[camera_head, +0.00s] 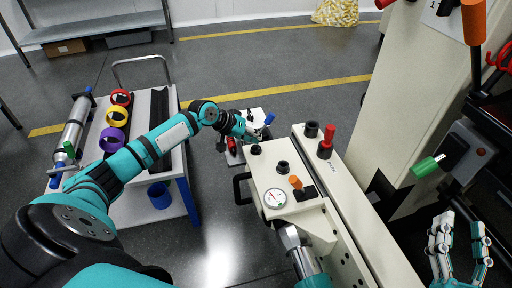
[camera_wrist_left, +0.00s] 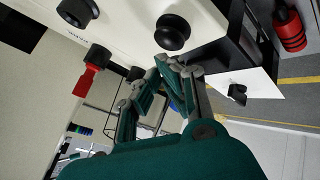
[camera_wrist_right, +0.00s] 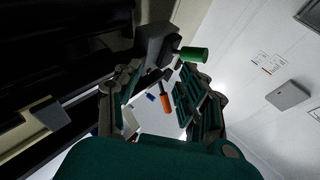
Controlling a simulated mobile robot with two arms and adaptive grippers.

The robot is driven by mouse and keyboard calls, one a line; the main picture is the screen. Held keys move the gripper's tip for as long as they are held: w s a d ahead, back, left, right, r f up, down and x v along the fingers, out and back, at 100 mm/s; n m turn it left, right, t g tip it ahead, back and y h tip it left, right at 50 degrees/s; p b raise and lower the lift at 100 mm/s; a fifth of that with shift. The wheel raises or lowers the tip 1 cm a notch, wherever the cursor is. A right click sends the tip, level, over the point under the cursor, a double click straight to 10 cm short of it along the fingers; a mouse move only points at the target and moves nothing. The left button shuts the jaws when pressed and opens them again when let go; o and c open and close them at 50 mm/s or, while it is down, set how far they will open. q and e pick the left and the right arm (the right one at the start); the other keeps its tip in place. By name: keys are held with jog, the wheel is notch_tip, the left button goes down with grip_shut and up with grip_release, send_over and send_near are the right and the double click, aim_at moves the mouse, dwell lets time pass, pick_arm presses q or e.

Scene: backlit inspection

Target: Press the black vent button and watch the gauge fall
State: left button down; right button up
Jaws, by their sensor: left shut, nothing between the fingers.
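A beige cabinet top (camera_head: 262,178) carries a round white gauge (camera_head: 274,198); its reading is too small to tell. Several black knobs stand on the panels, including one at the cabinet's far corner (camera_head: 256,150) and one nearer the middle (camera_head: 283,167); which is the vent button I cannot tell. My left gripper (camera_head: 258,132) is shut and empty beside the far corner knob. In the left wrist view its fingertips (camera_wrist_left: 168,64) are just short of a large round black knob (camera_wrist_left: 172,32), with no clear contact. My right gripper (camera_head: 458,222) is open and empty at the lower right.
A red-handled knob (camera_head: 326,140) and an orange handle (camera_head: 296,182) stand close by. A blue handle (camera_head: 269,118) is beside my left gripper. A cart (camera_head: 128,160) with coloured rings is at left. A green handle (camera_head: 427,167) juts out above my right gripper.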

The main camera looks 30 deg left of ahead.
pick_arm(q)
jog(key=shift+f, duration=0.25)
pick_arm(e)
jog(key=shift+w+f, duration=0.1)
jog(key=shift+f, duration=0.05)
dwell(0.4)
pick_arm(q)
jog(key=shift+f, duration=0.2)
pick_arm(e)
jog(key=shift+f+g, duration=0.4)
jog(key=shift+f, duration=0.1)
pick_arm(q)
jog(key=shift+f, duration=0.4)
pick_arm(e)
jog(key=shift+r, duration=0.4)
pick_arm(q)
jog(key=shift+r+p, duration=0.1)
jog(key=shift+p, duration=0.2)
jog(key=shift+r+p, duration=0.7)
jog(key=shift+p, duration=0.1)
pick_arm(e)
notch_tip(320, 180, down, 8)
jog(key=d+g+h, duration=0.1)
jog(key=g, duration=0.4)
jog(key=shift+s+d+f+h, duration=0.2)
jog(key=shift+f+h, duration=0.05)
jog(key=shift+h, duration=0.05)
